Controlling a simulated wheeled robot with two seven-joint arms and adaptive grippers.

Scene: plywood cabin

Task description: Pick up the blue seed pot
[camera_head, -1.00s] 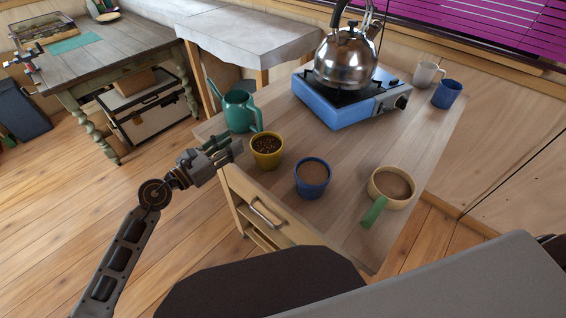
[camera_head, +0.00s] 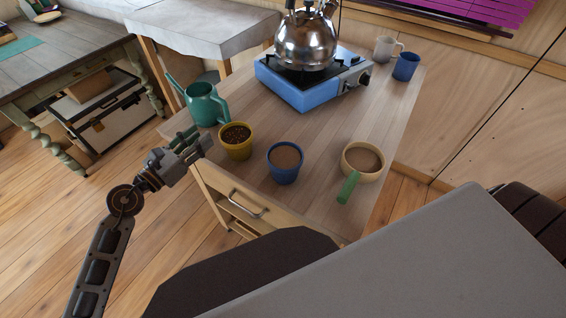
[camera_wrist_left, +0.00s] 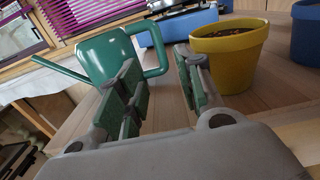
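The blue seed pot (camera_head: 285,172) stands upright near the front edge of the wooden table, filled with brown soil. In the left wrist view only part of the blue pot (camera_wrist_left: 308,38) shows, at the right edge. My left gripper (camera_head: 197,139) is at the table's left front corner, left of the yellow pot and apart from the blue pot. In the left wrist view its green-padded fingers (camera_wrist_left: 157,75) are apart with nothing held between them. My right gripper is not in view.
The yellow pot (camera_head: 237,150) stands between my left gripper and the blue pot. A green watering can (camera_head: 203,108) is behind the gripper. A beige pot (camera_head: 350,172) with a green item at its front stands right. Behind are a blue stove (camera_head: 305,98) with kettle, and two mugs.

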